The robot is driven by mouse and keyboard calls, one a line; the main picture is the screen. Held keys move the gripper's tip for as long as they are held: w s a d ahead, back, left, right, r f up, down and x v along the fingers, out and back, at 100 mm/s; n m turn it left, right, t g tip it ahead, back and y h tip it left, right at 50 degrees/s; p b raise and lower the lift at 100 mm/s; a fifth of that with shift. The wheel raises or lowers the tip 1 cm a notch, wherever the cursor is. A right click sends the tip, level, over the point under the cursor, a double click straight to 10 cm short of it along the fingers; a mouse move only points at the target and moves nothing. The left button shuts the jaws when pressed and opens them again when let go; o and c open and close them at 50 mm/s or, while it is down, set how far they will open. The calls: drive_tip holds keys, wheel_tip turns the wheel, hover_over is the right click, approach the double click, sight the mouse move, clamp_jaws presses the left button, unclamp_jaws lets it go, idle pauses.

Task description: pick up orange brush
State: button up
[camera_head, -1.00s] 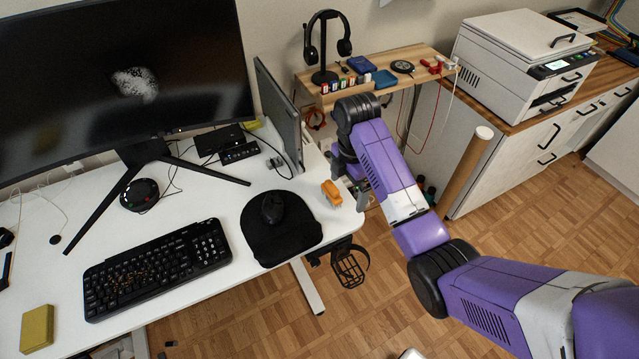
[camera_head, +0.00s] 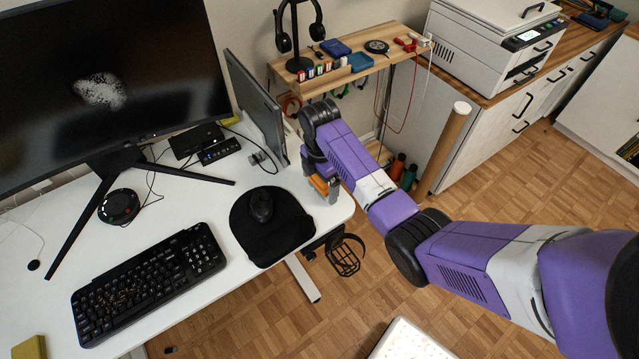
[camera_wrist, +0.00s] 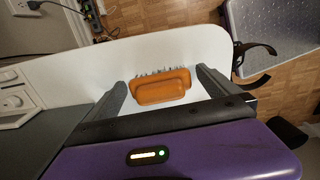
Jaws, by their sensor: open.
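The orange brush (camera_wrist: 161,88) lies on the white desk near its rounded corner, with its dark bristles toward the desk's edge. In the wrist view it sits between the two fingers of my gripper (camera_wrist: 163,92), which are open and apart from it on both sides. In the head view a small part of the brush (camera_head: 319,186) shows at my gripper (camera_head: 328,188), close to the desk's right end. The rest of the brush is hidden behind my gripper and wrist there.
A black mouse (camera_head: 261,205) on a mouse pad (camera_head: 273,243) and a keyboard (camera_head: 150,283) lie left of my gripper. A grey upright panel (camera_head: 258,108) stands behind. A wooden shelf (camera_head: 400,48) with small items is beyond. The white desk (camera_head: 215,205) ends just right of the brush.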

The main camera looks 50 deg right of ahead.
drive_tip(key=shift+f, duration=0.3)
drive_tip(key=c, duration=1.4)
drive_tip(key=shift+o, duration=0.2)
drive_tip(key=shift+r, duration=0.15)
wheel_tip(320, 180, up, 10)
drive_tip(key=shift+r, duration=0.15)
wheel_tip(320, 180, up, 10)
drive_tip(key=p, duration=0.8)
drive_tip(key=shift+f, duration=0.25)
